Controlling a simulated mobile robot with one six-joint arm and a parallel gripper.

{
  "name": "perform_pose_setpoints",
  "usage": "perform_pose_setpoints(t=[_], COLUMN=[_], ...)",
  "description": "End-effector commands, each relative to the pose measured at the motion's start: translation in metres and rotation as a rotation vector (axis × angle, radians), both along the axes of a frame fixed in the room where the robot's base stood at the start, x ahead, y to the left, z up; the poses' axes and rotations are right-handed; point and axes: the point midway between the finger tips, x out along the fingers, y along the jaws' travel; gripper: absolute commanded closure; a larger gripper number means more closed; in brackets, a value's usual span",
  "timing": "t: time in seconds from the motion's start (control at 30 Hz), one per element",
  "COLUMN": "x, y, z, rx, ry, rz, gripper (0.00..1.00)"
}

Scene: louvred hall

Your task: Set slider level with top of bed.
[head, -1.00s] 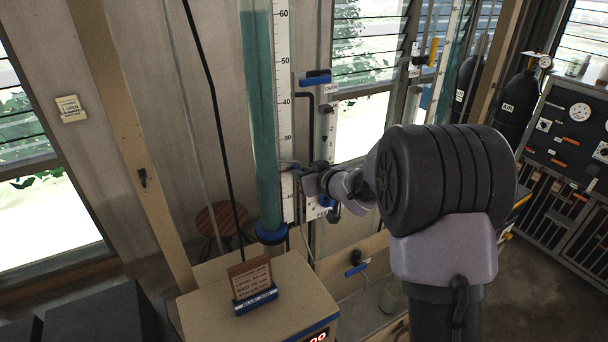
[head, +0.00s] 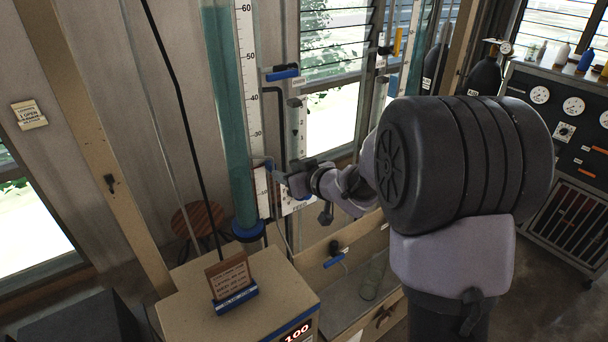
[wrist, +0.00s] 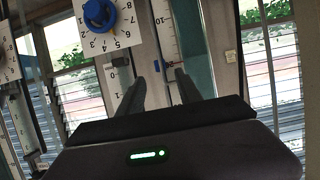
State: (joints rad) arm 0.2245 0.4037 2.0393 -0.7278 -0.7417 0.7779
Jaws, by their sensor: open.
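A tall clear column (head: 228,110) holds a teal fill that reaches the picture's top edge; I cannot make out the bed's top. A white numbered scale (head: 249,75) runs along its right side. A small grey slider (head: 262,162) sits low on the scale, below the 30 mark. My gripper (head: 283,174) is just right of it in the head view, partly hidden by my wrist. In the wrist view my gripper (wrist: 160,75) is open, its fingers pointing at the scale. A small dark piece, probably the slider (wrist: 174,64), shows by the right fingertip; contact is unclear.
A tan cabinet (head: 195,310) with a sign card (head: 230,278) and a display stands below the column. A blue-handled valve (head: 283,74) sits right of the scale. A white dial with a blue knob (wrist: 98,12) is close above the fingers.

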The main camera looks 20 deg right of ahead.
Motion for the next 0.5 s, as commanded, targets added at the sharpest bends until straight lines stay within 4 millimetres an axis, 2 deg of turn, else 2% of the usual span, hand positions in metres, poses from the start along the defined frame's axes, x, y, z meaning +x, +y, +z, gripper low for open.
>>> perform_pose_setpoints(t=[0.1, 0.23, 0.4, 0.5], x=[-0.036, -0.067, -0.089, -0.092], y=[-0.013, -0.023, -0.029, -0.030], z=[0.019, 0.032, 0.040, 0.041], rx=[0.000, 0.001, 0.001, 0.001], ry=[-0.001, -0.001, 0.000, -0.001], rz=[-0.004, -0.004, -0.001, -0.001], gripper=[0.58, 0.58, 0.58, 0.58])
